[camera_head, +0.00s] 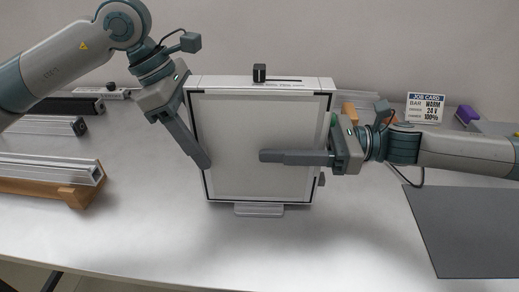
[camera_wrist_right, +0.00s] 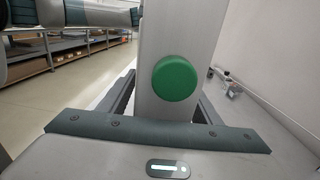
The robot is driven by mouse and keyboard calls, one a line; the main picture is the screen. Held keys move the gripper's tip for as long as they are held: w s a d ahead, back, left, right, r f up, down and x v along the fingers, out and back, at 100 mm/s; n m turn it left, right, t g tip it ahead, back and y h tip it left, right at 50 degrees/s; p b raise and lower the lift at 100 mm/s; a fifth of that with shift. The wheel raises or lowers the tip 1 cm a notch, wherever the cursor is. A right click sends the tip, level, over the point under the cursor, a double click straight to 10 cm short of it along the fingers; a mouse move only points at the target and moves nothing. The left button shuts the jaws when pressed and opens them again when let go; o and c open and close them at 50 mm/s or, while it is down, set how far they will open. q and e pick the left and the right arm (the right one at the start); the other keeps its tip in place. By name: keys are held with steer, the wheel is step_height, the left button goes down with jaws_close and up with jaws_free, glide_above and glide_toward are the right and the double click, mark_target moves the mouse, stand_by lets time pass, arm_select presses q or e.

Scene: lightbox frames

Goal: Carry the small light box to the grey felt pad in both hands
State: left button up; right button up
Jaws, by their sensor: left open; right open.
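The light box (camera_head: 258,145), a pale panel in a white frame with black corner marks, stands upright mid-table in the head view. A black slider knob (camera_head: 259,73) is on its top edge. My left gripper (camera_head: 206,164) is open, one finger across the front of the box's left side. My right gripper (camera_head: 264,157) is open, one finger across the front from the right. Their rear fingers are hidden behind the box. In the right wrist view, the box's side wall (camera_wrist_right: 160,35) with a green round button (camera_wrist_right: 175,78) stands between the fingers. The grey felt pad (camera_head: 470,230) lies front right, empty.
Metal bars (camera_head: 45,165) on wooden supports lie at the left. A job card (camera_head: 425,107) stands at the back right, with a purple item (camera_head: 466,114) beyond it. A grey foot (camera_head: 259,210) shows under the box. The front of the table is clear.

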mark_target(198, 117)
arm_select(q)
jaws_close()
arm_select(e)
jaws_close()
arm_select(q)
steer(key=shift+r, duration=0.25)
arm_select(e)
steer(key=shift+r, duration=0.25)
